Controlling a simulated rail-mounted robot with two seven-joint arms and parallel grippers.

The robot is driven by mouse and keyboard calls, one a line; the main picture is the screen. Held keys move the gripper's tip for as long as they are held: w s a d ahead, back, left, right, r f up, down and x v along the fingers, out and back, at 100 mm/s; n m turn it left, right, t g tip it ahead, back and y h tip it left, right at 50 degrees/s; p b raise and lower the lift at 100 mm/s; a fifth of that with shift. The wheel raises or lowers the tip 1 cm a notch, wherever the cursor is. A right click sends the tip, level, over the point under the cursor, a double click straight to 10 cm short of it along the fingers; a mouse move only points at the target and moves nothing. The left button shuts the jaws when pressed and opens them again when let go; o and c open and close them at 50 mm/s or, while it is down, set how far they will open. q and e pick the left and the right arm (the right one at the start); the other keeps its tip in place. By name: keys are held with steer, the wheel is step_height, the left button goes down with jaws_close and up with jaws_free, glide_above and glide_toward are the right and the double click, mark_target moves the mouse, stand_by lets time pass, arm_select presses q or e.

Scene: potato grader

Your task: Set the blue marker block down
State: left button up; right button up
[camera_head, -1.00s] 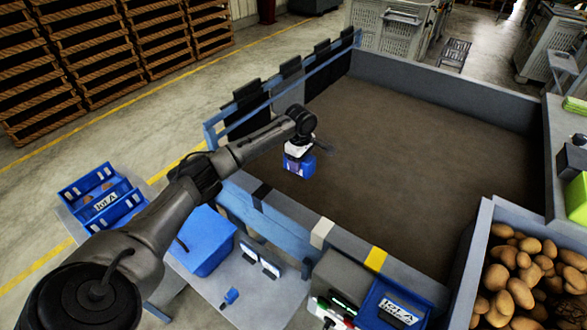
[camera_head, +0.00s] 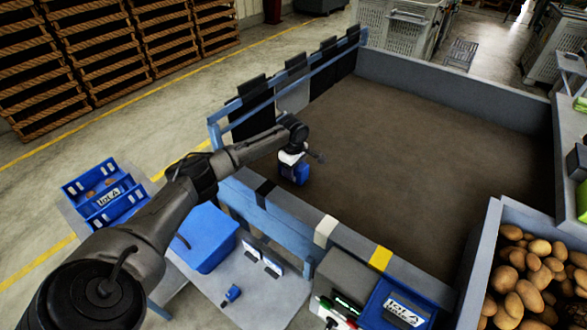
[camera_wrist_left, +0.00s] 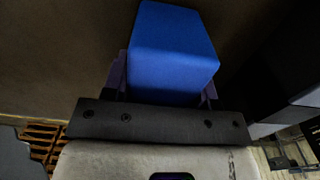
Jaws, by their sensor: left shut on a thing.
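The blue marker block (camera_head: 299,175) is held by my left gripper (camera_head: 293,163) over the brown floor of the grey-walled bin, just inside its near-left wall. In the left wrist view the block (camera_wrist_left: 172,45) sits between the two fingers of the left gripper (camera_wrist_left: 165,85), which are shut on it. I cannot tell whether the block touches the brown surface. My right gripper does not show.
The bin's near wall (camera_head: 292,215) has black, white and yellow marks on top. Dark and grey flaps (camera_head: 292,92) hang on the blue rail to the left. Potatoes (camera_head: 525,270) fill a bin at right. The brown floor (camera_head: 420,150) is otherwise clear.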

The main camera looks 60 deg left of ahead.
arm_select(q)
steer(key=o, duration=0.6)
steer(key=shift+f, duration=0.1)
steer(key=o, duration=0.5)
steer(key=shift+c, duration=0.2)
step_height(320, 180, up, 11)
steer(key=shift+p, duration=0.95)
steer(key=shift+r, duration=0.65)
